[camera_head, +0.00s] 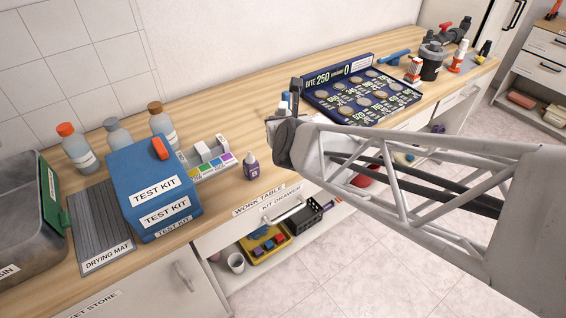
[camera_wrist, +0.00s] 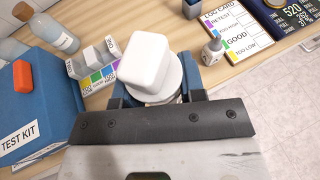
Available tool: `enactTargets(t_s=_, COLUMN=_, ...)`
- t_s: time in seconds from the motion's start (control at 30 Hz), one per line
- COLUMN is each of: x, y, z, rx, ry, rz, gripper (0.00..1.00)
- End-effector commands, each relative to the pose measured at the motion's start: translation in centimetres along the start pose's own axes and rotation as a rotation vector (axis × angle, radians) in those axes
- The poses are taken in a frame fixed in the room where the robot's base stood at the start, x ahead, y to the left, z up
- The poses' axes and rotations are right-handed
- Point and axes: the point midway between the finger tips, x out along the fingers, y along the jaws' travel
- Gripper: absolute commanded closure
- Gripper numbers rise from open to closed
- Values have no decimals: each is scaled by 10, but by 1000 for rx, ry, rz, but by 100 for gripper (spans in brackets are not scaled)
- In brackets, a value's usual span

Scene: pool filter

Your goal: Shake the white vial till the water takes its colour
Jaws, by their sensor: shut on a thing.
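In the wrist view my gripper (camera_wrist: 158,88) is shut on the white vial (camera_wrist: 148,62). Its blocky white top and a round white rim below it show between the jaws. The lower part of the vial and the water are hidden, so the water's colour cannot be seen. In the head view my gripper (camera_head: 289,100) is partly hidden at the end of the arm, in front of the back part of the work table (camera_head: 225,120). A white and blue bit shows there; I cannot tell whether it is the vial.
A blue test kit box (camera_head: 150,185), a colour strip block (camera_head: 208,162) and a small dropper bottle (camera_head: 251,166) stand left of my arm. Several capped bottles (camera_head: 78,150) stand behind. A dark blue board with discs (camera_head: 360,95) lies right. A log card (camera_wrist: 228,32) lies behind the gripper.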

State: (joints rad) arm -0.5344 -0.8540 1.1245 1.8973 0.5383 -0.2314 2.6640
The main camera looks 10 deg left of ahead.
Motion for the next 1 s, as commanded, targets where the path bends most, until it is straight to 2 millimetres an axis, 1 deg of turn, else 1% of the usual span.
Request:
enactTargets(t_s=0.1, x=14, y=0, z=-36, rx=-2, ry=3, rz=0, gripper=87)
enactTargets(t_s=0.13, x=17, y=0, z=-41, rx=-1, ry=2, rz=0, gripper=87)
enactTargets(t_s=0.23, x=16, y=0, z=-38, rx=1, ry=-3, rz=0, gripper=87)
enactTargets(t_s=0.27, x=14, y=0, z=-33, rx=1, ry=-5, rz=0, gripper=87)
enactTargets(t_s=0.33, x=4, y=0, z=-8, rx=3, ry=-9, rz=0, gripper=87)
enactTargets(t_s=0.4, x=-1, y=0, z=4, rx=2, ry=-4, rz=0, gripper=87)
enactTargets(t_s=0.5, x=0, y=0, z=0, rx=0, ry=0, rz=0, gripper=87)
enactTargets(t_s=0.53, x=2, y=0, z=-6, rx=-1, ry=1, rz=0, gripper=87)
enactTargets(t_s=0.57, x=6, y=0, z=-15, rx=-1, ry=2, rz=0, gripper=87)
enactTargets(t_s=0.6, x=12, y=0, z=-29, rx=-1, ry=2, rz=0, gripper=87)
enactTargets(t_s=0.63, x=16, y=0, z=-38, rx=-1, ry=3, rz=0, gripper=87)
enactTargets(t_s=0.67, x=17, y=0, z=-42, rx=-1, ry=1, rz=0, gripper=87)
enactTargets(t_s=0.77, x=16, y=0, z=-37, rx=1, ry=-4, rz=0, gripper=87)
enactTargets(t_s=0.9, x=-1, y=0, z=3, rx=3, ry=-5, rz=0, gripper=87)
enactTargets(t_s=1.0, x=-1, y=0, z=2, rx=0, ry=0, rz=0, gripper=87)
